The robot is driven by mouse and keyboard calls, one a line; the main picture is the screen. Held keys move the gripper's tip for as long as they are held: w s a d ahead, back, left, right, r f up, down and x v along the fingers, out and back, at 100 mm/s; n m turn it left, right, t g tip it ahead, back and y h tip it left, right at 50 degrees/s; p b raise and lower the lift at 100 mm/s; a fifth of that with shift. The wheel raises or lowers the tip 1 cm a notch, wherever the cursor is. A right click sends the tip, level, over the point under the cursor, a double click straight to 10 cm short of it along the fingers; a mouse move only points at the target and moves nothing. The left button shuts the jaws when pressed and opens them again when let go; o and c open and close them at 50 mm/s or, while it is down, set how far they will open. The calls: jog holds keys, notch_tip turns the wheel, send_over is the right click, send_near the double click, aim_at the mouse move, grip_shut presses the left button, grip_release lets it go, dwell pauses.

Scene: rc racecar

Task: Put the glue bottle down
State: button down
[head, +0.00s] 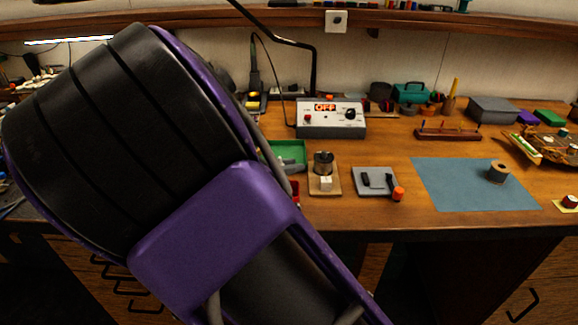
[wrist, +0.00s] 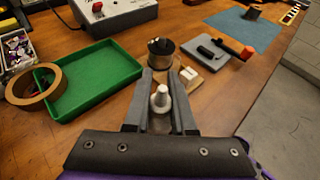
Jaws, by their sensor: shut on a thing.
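The glue bottle (wrist: 161,98) is white with a tapered nozzle. In the wrist view it stands upright between the two dark fingers of my gripper (wrist: 162,82), which is shut on it. Its lower part is hidden by the fingers, and I cannot tell whether its base touches the wooden bench (wrist: 245,88). The bottle is just right of the green tray (wrist: 95,108) and nearer to me than the metal spool (wrist: 161,45). In the head view my purple and black arm hides the gripper and the bottle.
A tape roll (wrist: 20,98) lies over the tray's left edge. The spool and a white block (head: 326,184) sit on a wooden base. A grey plate (head: 366,187) with an orange-ended tool (head: 398,194) is to the right, then a blue mat (head: 450,190). The bench's front edge is close.

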jog(key=shift+f, duration=1.1)
jog(key=shift+f, duration=0.2)
jog(key=c, duration=0.8)
grip_release()
jog(key=shift+o, duration=0.2)
jog(key=shift+r, duration=0.15)
jog(key=shift+s+a+r, duration=0.15)
jog(key=shift+a, duration=0.05)
jog(key=p+v, duration=0.1)
jog(key=v, duration=1)
jog(key=shift+s+a+p, duration=0.15)
jog(key=shift+s+p, duration=0.05)
jog(key=shift+p, duration=0.1)
